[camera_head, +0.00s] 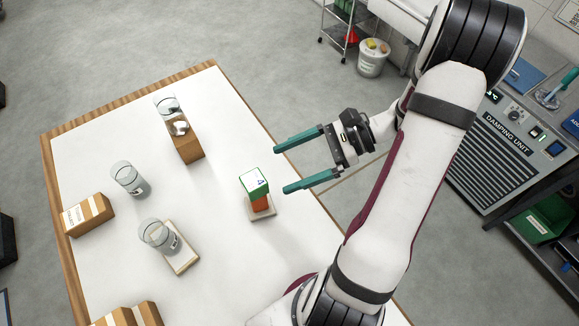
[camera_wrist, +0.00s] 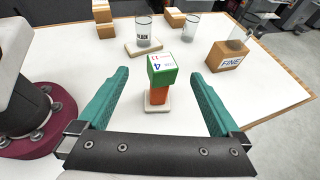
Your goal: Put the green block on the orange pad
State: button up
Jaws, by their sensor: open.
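The green block (camera_head: 254,182) has a white marked top and sits on an upright orange piece, which is the only orange thing I see near it. The orange pad (camera_head: 260,202) stands on a small pale base (camera_head: 262,212) on the table. In the wrist view the green block (camera_wrist: 162,74) rests on the orange pad (camera_wrist: 158,97), roughly centred. My gripper (camera_head: 281,168) is open and empty, with teal fingers apart from the block, just to its right in the head view. In the wrist view my gripper (camera_wrist: 161,76) has one finger either side of the block's line.
A clear glass (camera_head: 158,235) stands on a pale slab at the front left. Another glass (camera_head: 128,178) stands behind it. A cardboard box (camera_head: 187,148) with a glass on it stands at the back. A box (camera_head: 88,215) sits at the left edge. White table between is clear.

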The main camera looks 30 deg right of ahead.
jog(key=s+a+r+n+g+h, duration=0.4)
jog(key=s+a+n+h, duration=0.6)
jog(key=n, duration=0.6)
notch_tip(320, 180, up, 2)
jog(key=s+a, duration=0.2)
jog(key=shift+a+r+n+g+h, duration=0.2)
jog(key=shift+a+n+g+h, duration=0.1)
jog(key=shift+g+h, duration=0.1)
